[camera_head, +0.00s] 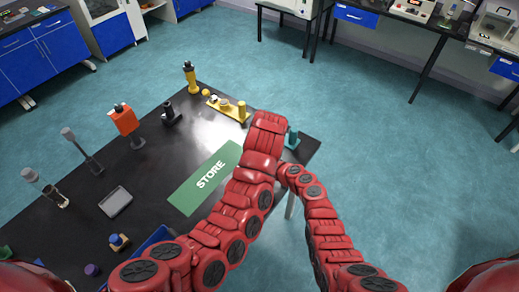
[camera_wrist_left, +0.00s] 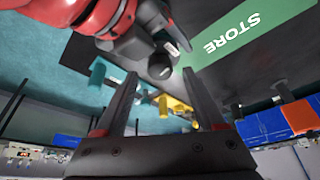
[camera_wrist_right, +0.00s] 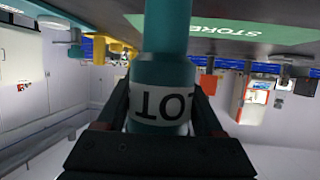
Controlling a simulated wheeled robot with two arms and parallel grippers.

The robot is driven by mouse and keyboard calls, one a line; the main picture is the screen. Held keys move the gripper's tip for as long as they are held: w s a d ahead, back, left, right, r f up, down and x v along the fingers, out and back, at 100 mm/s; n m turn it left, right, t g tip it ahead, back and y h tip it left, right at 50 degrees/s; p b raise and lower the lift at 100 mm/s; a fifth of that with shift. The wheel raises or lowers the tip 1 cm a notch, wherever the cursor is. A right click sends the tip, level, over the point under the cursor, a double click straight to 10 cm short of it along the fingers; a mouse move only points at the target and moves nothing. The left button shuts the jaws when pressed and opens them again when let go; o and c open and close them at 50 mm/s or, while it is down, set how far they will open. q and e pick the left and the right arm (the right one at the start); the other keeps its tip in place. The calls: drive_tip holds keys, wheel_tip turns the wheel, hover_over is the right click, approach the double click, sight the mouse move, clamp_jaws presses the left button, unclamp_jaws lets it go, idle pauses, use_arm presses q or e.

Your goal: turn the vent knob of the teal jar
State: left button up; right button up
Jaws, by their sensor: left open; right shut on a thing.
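The teal jar (camera_wrist_right: 160,72) fills the middle of the right wrist view, with a white label reading "LOT" upside down and a narrower teal part above. My right gripper (camera_wrist_right: 160,95) is shut on it, one finger on each side of its body. In the head view a teal piece (camera_head: 292,139) shows at the table's right edge, partly behind my arm. My left gripper (camera_wrist_left: 162,80) is open with nothing between its fingers. A teal shape (camera_wrist_left: 98,72) lies beyond its left finger in the left wrist view. I cannot make out the vent knob.
The black table (camera_head: 150,190) carries a green STORE mat (camera_head: 205,178), a yellow stand (camera_head: 228,108), an orange-topped device (camera_head: 125,120), a grey tray (camera_head: 116,202) and several small tools. My two arms cross over its right side and hide both grippers in the head view. Floor beyond is clear.

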use_arm(q)
drive_tip(key=shift+x, duration=0.85)
drive_tip(key=shift+c, duration=0.2)
clamp_jaws()
